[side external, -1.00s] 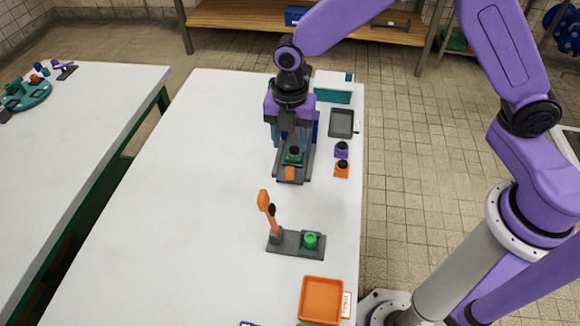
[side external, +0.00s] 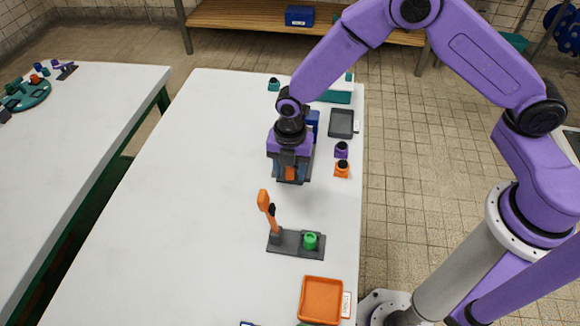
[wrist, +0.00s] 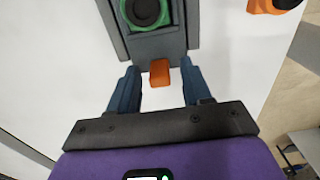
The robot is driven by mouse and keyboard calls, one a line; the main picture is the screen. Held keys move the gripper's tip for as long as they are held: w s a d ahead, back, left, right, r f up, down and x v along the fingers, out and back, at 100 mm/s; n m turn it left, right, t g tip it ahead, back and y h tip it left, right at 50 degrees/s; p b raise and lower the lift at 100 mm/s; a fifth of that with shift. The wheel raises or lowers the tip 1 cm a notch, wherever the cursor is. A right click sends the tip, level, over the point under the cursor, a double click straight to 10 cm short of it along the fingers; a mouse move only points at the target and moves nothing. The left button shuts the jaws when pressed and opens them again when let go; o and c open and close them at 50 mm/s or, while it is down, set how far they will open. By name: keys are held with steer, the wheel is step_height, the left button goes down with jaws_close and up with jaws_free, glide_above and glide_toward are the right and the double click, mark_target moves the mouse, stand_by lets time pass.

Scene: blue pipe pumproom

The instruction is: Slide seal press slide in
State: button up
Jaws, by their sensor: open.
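The seal press slide is a dark grey sled (wrist: 157,45) with a green ring holding a black part (wrist: 145,10) and an orange handle block (wrist: 159,72) at its near end. In the side view the orange block (side external: 290,174) shows below my gripper (side external: 290,168), and the green ring is hidden behind my wrist. In the wrist view my gripper (wrist: 160,88) is open, with one blue finger on each side of the orange block and gaps between. A blue part of the press (side external: 313,122) shows behind my wrist; the rest is hidden.
A lever fixture (side external: 295,243) with an orange handle and green cup stands nearer the camera. An orange tray (side external: 321,301) lies at the front. Purple (side external: 341,150) and orange (side external: 342,169) pieces and a grey tray (side external: 342,123) line the right edge. The table's left side is clear.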

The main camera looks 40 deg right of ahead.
jaws_close()
steer(key=shift+w+d, duration=1.75)
steer(key=shift+w, duration=0.1)
jaws_free()
step_height(320, 180, up, 18)
steer(key=shift+f, duration=0.25)
